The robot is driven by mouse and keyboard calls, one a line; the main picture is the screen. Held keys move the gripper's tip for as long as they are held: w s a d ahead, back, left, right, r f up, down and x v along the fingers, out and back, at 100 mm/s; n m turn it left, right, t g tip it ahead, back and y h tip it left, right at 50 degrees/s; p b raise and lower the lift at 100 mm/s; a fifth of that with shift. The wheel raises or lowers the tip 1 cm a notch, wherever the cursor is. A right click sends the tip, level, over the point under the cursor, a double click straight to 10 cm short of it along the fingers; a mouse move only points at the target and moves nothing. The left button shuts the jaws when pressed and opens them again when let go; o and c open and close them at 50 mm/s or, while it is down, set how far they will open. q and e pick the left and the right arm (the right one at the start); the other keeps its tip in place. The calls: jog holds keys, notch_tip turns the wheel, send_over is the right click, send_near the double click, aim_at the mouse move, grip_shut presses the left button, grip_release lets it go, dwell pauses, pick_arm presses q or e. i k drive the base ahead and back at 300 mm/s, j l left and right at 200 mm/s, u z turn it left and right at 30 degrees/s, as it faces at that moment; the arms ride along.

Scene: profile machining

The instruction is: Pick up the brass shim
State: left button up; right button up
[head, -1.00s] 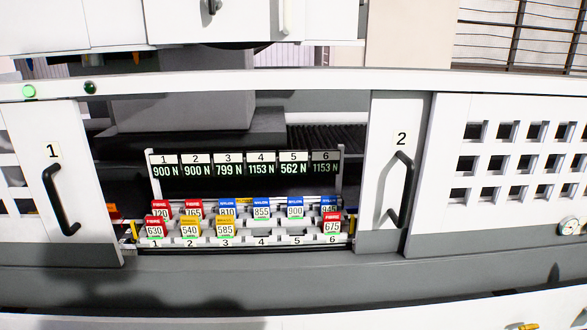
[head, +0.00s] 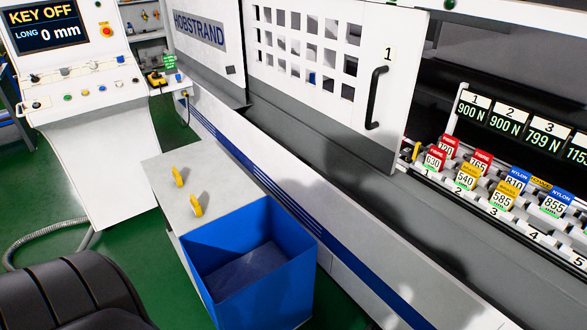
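I cannot tell for sure which piece is the brass shim. Yellow-labelled pieces marked 540 (head: 466,178) and 585 (head: 502,197) stand in the front row of the numbered rack (head: 478,216) at the right of the head view. Another yellow label (head: 541,184) is partly hidden in the back row. Two small yellow pieces, a farther one (head: 179,177) and a nearer one (head: 196,206), stand apart on the white cabinet top (head: 160,204). Neither gripper shows in this view.
Red pieces and blue nylon pieces (head: 555,202) share the rack, under a force display (head: 510,122). Door 1 (head: 340,80) stands left of it. An open blue bin (head: 262,264) adjoins the cabinet. A control console (head: 85,110) reads KEY OFF. Green floor lies between.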

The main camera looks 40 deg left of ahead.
aim_at(196, 207)
jog(key=k+j+u, duration=0.1)
jog(key=k+j, duration=0.6)
jog(key=j, duration=0.2)
jog(key=k+j+u, duration=0.15)
jog(key=k+j, duration=0.2)
jog(key=j, duration=0.1)
